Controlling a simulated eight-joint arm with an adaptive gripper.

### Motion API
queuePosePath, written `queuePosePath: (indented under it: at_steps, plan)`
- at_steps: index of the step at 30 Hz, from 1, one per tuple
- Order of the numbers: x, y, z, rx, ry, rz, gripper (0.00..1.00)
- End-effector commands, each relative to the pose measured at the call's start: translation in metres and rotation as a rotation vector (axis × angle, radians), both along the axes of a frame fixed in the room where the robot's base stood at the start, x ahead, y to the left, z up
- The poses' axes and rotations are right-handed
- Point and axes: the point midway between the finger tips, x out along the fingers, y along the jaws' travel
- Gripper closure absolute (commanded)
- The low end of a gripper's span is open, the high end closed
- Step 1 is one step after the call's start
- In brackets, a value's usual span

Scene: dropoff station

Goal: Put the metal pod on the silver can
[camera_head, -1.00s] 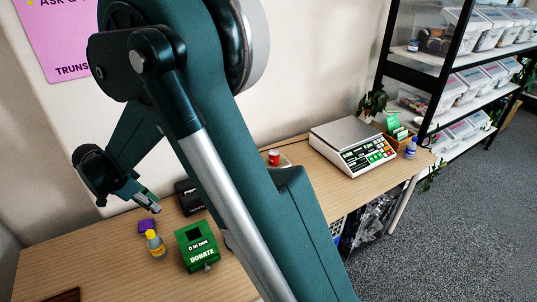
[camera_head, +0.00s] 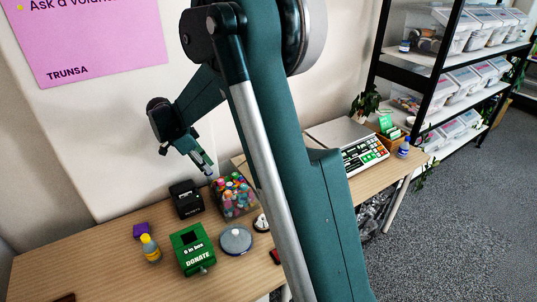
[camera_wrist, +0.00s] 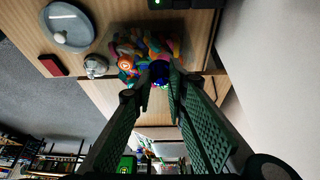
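A small silvery object, likely the metal pod, lies on the table in the wrist view (camera_wrist: 95,66), between a grey disc and a clear box of colourful pieces. In the head view it seems to be the small pale and dark item (camera_head: 262,222) beside my arm. My gripper (camera_head: 209,171) is above the table by the back-left side of the box. In the wrist view its fingers (camera_wrist: 159,88) are apart with the box behind them, and I see nothing clearly held.
The clear box (camera_head: 235,198) stands right of a black device (camera_head: 186,199). A scale (camera_head: 365,155) stands at the right.

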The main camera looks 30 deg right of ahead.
Motion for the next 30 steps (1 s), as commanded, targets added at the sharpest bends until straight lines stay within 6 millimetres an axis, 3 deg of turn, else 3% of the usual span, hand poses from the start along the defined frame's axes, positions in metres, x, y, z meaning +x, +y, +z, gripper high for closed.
queuePosePath:
  at_steps: [15,30]
  plan:
    - [0.037,-0.144,0.016,0.000,0.000,-0.038,0.89]
    - [0.076,-0.296,0.017,0.000,0.000,0.043,0.89]
